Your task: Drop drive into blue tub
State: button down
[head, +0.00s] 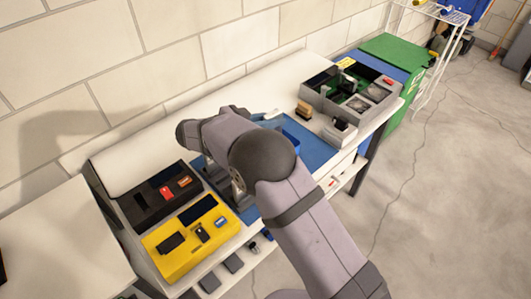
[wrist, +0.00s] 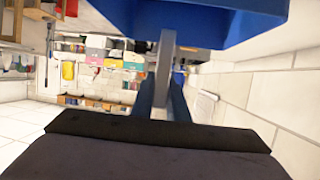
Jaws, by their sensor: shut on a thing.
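My gripper (wrist: 162,100) shows in the wrist view, its two dark blue fingers shut on a narrow grey piece, the drive (wrist: 166,58), seen edge-on. The drive sticks out beyond the fingertips toward a large blue surface at the top of that view, which looks like the blue tub (wrist: 225,25). I cannot tell whether the drive touches it or only overlaps it. In the head view a blue tub (head: 290,138) is partly hidden behind my arm, on the blue mat. My fingers and the drive are hidden there.
On the bench, a yellow tray (head: 185,262) and a black tray (head: 128,205) stand at left, holding small parts. A grey divided box (head: 318,102) stands at the far right end. Part of the blue mat (head: 318,155) is clear. A block wall runs behind.

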jog(key=shift+f+b, duration=2.05)
jog(key=c, duration=1.6)
grip_release()
jog(key=shift+c, duration=0.2)
jog(key=v, duration=0.7)
jog(key=shift+s+r, duration=0.1)
jog(key=shift+s, duration=0.05)
